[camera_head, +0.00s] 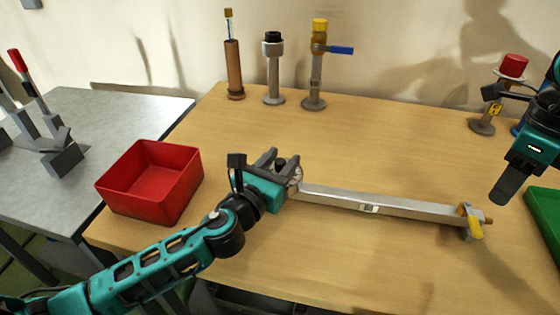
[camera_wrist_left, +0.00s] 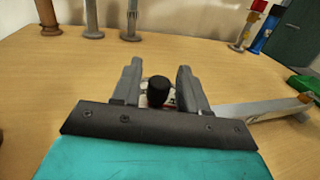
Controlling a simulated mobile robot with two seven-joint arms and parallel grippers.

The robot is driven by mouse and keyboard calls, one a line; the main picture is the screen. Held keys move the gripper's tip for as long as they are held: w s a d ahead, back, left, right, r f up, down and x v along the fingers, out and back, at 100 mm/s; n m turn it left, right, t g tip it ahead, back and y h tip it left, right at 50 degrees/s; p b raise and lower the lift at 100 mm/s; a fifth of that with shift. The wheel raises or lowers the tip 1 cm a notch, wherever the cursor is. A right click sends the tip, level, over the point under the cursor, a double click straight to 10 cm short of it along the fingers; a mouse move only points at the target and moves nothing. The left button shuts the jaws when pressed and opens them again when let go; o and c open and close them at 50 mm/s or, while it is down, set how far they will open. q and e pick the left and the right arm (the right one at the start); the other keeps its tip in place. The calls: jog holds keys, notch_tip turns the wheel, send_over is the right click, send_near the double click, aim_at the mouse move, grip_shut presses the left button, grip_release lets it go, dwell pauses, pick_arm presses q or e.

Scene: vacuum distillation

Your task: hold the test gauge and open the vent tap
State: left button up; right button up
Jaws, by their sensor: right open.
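The test gauge (camera_head: 296,172), a small round piece with a black top, sits at the left end of a silver bar. My left gripper (camera_head: 284,160) has a finger on either side of it. In the left wrist view the gauge's black top (camera_wrist_left: 158,91) stands between the fingers (camera_wrist_left: 158,75), and its pale body fills the gap; the contact itself is partly hidden. The yellow-handled vent tap (camera_head: 473,223) is at the bar's right end. My right gripper (camera_head: 506,188) points down above and right of the tap, apart from it and empty.
A red bin (camera_head: 150,182) stands left of my left arm. Several upright fittings, including one with a blue lever (camera_head: 318,65), line the back. A red-topped fitting (camera_head: 513,68) stands behind my right arm. A green tray (camera_head: 545,220) is at the right edge.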

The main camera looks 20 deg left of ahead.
pick_arm(q)
grip_shut()
dwell(0.3)
dwell(0.5)
